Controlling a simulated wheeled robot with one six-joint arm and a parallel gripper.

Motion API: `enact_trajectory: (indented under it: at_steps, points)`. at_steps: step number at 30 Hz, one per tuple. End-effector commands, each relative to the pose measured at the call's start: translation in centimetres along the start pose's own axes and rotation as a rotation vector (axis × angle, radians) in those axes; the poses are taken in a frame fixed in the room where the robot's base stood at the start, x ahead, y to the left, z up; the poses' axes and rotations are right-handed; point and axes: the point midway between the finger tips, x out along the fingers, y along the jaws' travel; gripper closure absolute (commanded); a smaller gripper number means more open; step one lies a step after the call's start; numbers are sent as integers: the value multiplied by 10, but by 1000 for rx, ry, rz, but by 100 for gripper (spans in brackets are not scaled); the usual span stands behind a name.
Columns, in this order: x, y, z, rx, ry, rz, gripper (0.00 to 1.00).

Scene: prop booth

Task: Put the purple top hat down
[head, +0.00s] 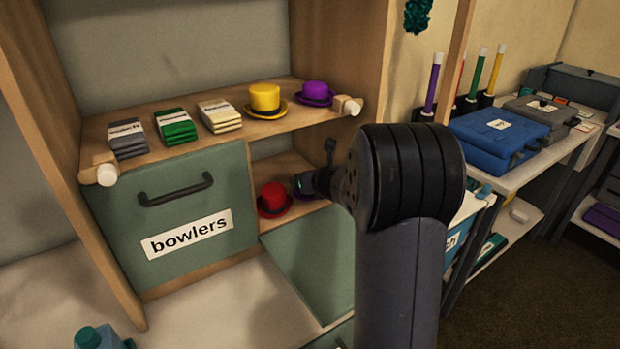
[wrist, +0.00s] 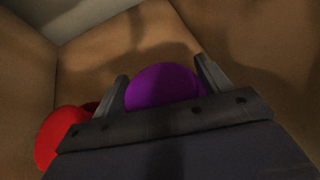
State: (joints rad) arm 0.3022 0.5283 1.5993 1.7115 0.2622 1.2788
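A purple hat sits between the fingers of my gripper (wrist: 162,82); in the wrist view its rounded purple crown (wrist: 165,84) fills the gap, with a finger against each side. In the head view my gripper (head: 304,184) reaches into the open lower right compartment, hiding most of this hat. Its brim is low, near the compartment floor; I cannot tell whether it touches. A red hat (head: 272,200) stands just left of it, and it also shows in the wrist view (wrist: 60,137). Another purple hat (head: 316,92) stands on the upper shelf.
A green panel labelled "bowlers" (head: 190,228) closes the left compartment. A second green panel (head: 315,262) lies lowered before the open one. The upper shelf (head: 240,140) holds card stacks and a yellow hat (head: 265,101). Wooden walls stand close around my gripper.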

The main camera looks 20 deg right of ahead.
Motion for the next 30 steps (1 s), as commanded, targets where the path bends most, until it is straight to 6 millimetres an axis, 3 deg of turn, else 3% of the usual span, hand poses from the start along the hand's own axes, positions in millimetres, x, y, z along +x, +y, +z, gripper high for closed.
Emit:
enact_trajectory:
  at_steps: [4, 14, 17, 30]
  points:
    - [0, 0, 0, 0, 0, 0, 17]
    - [-3, 0, 5, 0, 0, 0, 17]
    - [-14, 0, 4, 0, -1, -1, 17]
    - [-98, 0, 5, 0, -1, -2, 17]
